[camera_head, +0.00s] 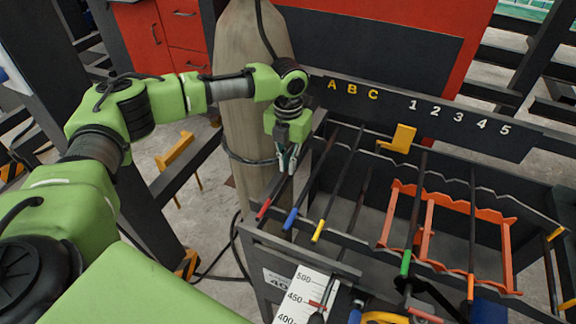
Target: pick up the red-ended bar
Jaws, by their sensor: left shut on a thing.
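The red-ended bar (276,192) is a thin dark rod with its red tip toward the front left, at the left end of the rack (350,272). My left gripper (288,164) points down over this bar and is shut on it, a short way behind the red tip. The fingers partly hide the bar there. I cannot tell whether the bar is clear of the rack. My right gripper is out of view.
Blue-ended (291,218), yellow-ended (318,230) and green-ended (406,262) bars lie to the right. An orange frame (447,204) stands inside the rack. A lettered and numbered dark panel (390,112) runs behind. A pale column (238,110) stands close behind my gripper.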

